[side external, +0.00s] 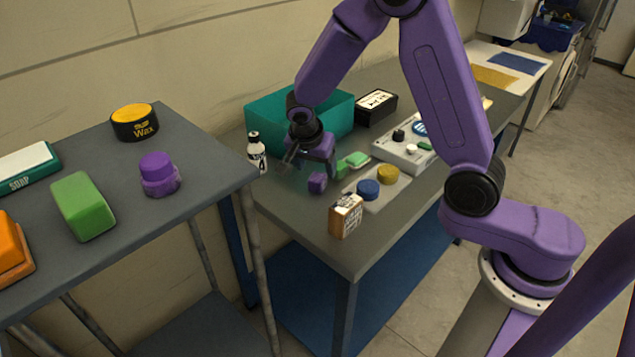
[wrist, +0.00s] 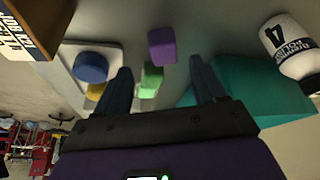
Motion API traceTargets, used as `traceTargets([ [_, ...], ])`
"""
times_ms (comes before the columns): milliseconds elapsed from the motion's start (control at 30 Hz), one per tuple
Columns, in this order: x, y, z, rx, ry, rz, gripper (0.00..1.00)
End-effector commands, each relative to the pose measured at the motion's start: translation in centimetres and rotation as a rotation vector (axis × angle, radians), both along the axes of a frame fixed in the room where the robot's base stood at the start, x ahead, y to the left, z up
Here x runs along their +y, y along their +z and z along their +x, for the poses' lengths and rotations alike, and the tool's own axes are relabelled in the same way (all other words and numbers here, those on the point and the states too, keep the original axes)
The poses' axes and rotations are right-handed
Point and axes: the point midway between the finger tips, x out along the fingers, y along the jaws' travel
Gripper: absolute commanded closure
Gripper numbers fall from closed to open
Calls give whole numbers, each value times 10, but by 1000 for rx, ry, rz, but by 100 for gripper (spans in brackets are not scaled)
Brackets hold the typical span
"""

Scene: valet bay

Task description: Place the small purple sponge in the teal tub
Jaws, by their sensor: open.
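The small purple sponge (side external: 317,183) is a block lying on the grey table, in front of the teal tub. In the wrist view it shows as a purple block (wrist: 162,46), just beyond the fingertips and roughly centred between them. My gripper (side external: 310,168) is above and close to it, with its fingers apart and nothing between them; the two fingers also show in the wrist view (wrist: 161,70). The teal tub (side external: 270,112) stands behind my gripper at the table's back, partly hidden by my arm. Its side shows at right in the wrist view (wrist: 262,88).
A green block (side external: 357,159) lies right of the sponge. Blue (side external: 368,190) and yellow (side external: 388,174) round pieces sit on a pale tray. A wooden-sided box (side external: 346,215) stands near the front edge, a white bottle (side external: 256,152) at left, a black box (side external: 376,107) behind.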

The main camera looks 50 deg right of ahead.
Motion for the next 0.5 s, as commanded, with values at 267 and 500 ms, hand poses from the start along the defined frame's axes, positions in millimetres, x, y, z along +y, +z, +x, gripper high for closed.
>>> traceTargets([
  [267,-7,-16,3,2,-1,0,30],
  [500,-17,-43,12,3,0,0,30],
])
